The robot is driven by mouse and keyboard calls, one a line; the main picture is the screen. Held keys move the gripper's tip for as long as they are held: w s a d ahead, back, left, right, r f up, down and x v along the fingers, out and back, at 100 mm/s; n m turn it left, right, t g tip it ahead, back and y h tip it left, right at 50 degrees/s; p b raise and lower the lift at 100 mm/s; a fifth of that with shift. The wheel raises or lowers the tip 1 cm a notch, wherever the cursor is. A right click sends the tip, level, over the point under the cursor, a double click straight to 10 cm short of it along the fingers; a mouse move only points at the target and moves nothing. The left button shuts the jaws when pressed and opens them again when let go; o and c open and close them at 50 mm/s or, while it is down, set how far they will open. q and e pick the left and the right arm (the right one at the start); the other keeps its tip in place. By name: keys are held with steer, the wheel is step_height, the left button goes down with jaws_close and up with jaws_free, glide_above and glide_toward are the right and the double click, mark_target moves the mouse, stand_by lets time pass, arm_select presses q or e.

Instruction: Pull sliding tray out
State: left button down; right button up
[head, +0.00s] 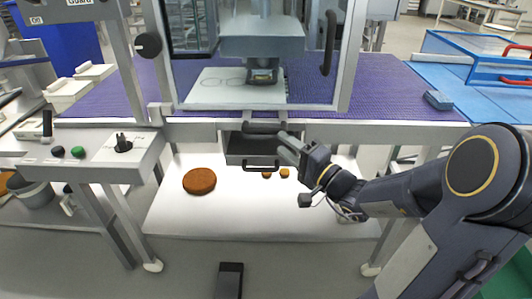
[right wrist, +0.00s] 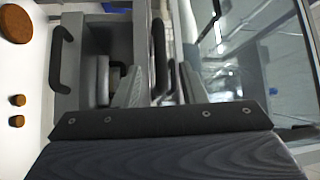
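A grey open-topped tray (head: 237,145) sticks out below the front of the press machine, with a black bar handle (head: 262,164) on its front. In the right wrist view the tray (right wrist: 120,35) and its handle (right wrist: 60,60) are at the left. A second dark bar handle (head: 264,127) sits higher, at the table's front edge. My right gripper (head: 283,143) is beside these handles. In the right wrist view its fingers are apart, with the upper handle (right wrist: 158,50) seen between or beyond them; contact cannot be told. My left gripper is not in view.
The press's framed glass door (head: 333,45) stands above. A white lower shelf (head: 230,215) carries a large brown disc (head: 199,181) and small brown pieces (head: 284,173). A control box (head: 95,150) is at the left. A blue block (head: 438,100) lies on the purple belt (head: 390,85).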

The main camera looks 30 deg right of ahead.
mark_target(265, 131)
steer(key=x, duration=0.7)
steer(key=shift+w+r, duration=0.1)
steer(key=shift+w, duration=0.2)
jaws_close()
